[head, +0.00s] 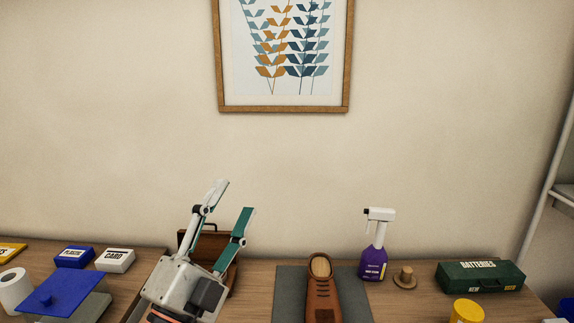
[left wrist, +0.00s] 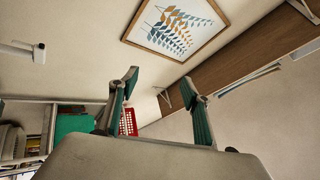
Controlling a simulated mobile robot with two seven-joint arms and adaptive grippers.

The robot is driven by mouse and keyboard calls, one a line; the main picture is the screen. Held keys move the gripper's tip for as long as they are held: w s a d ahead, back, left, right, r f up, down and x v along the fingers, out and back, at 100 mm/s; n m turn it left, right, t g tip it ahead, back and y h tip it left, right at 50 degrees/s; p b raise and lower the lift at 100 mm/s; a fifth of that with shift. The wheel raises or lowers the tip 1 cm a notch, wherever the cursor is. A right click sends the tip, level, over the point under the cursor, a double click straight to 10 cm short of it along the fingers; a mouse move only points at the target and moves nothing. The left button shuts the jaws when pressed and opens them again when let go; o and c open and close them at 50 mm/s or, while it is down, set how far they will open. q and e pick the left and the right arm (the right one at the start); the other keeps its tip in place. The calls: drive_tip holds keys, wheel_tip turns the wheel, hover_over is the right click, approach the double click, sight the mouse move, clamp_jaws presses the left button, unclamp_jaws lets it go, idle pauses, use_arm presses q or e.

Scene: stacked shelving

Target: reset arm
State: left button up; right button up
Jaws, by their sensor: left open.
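My left gripper (head: 234,205) is raised in front of the wall, above the wooden table. Its two teal-padded fingers are spread apart and nothing is between them. In the left wrist view the same gripper (left wrist: 165,85) shows its fingers apart and empty, with wall behind them. A brown wooden box or case (head: 187,239) on the table is partly hidden behind the gripper. My right gripper is not in either view.
The table holds a brown shoe (head: 321,290) on a grey mat (head: 290,290), a purple spray bottle (head: 374,255), a green batteries box (head: 480,276), a yellow cylinder (head: 467,311) and, at left, blue (head: 74,257) and white (head: 115,260) labelled boxes. A framed picture (head: 283,108) hangs above.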

use_arm(q)
drive_tip(key=s+a+f+n+g+y, duration=0.1)
drive_tip(key=a+f+n+g+y, duration=0.2)
drive_tip(key=a+f+n+y, duration=0.65)
drive_tip(key=a+f+g+y, duration=0.2)
drive_tip(key=a+f+g, duration=0.35)
drive_tip(key=f, duration=0.95)
drive_tip(key=s+a+f+n+g+y, duration=0.1)
drive_tip(key=s+a+f+g, duration=0.2)
drive_tip(key=s+a+f, duration=0.4)
drive_tip(key=s+a+f+n+g+y, duration=0.25)
drive_tip(key=s+a+f, duration=0.25)
drive_tip(key=s+f, duration=0.4)
drive_tip(key=d+f+n+t+h+b, duration=0.1)
drive_tip(key=d+f+h+b, duration=0.3)
drive_tip(key=d+f, duration=0.4)
drive_tip(key=d+f+n+t+h+b, duration=0.1)
drive_tip(key=d+f+h+b, duration=0.3)
drive_tip(key=f, duration=1.2)
drive_tip(key=d+b, duration=0.1)
drive_tip(key=d, duration=0.3)
drive_tip(key=shift+f, duration=0.35)
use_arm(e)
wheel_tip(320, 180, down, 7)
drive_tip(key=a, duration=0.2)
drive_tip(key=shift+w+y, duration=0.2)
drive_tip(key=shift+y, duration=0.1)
